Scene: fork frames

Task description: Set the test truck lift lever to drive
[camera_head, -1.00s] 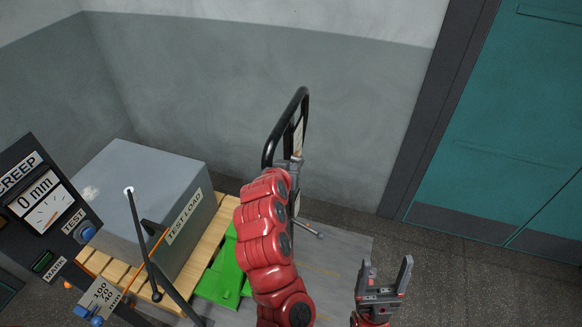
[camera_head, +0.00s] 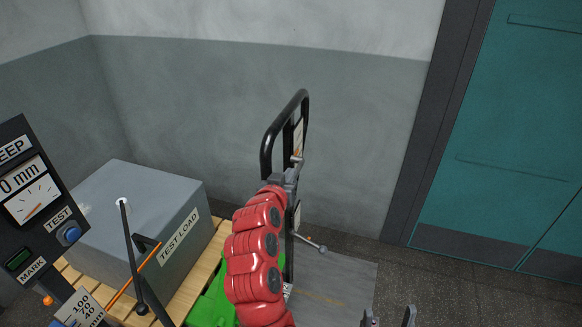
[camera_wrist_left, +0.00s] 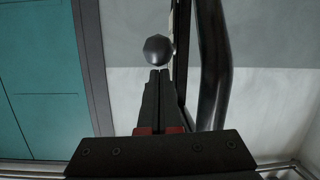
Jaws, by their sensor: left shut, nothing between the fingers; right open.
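The truck's black loop handle (camera_head: 267,140) stands upright against the grey wall. My left gripper (camera_head: 295,167) is shut and empty at the handle, at its right side. In the left wrist view a dark ball knob (camera_wrist_left: 158,50) is just beyond the shut fingertips (camera_wrist_left: 160,74); I cannot tell whether they touch. The handle's black tube (camera_wrist_left: 212,75) runs to the right of the fingers there. In the head view a rod with a grey ball end (camera_head: 323,249) sticks out lower on the mast. No drive marking is readable. My right gripper (camera_head: 390,319) is open and empty, partly cut off at the bottom edge.
A grey test load box (camera_head: 140,200) sits on a wooden pallet (camera_head: 212,255) at left. A creep gauge panel (camera_head: 30,200) and a thin black rod (camera_head: 130,245) stand before it. Green truck parts (camera_head: 210,305) show beside my arm. A teal door (camera_head: 510,150) is at right.

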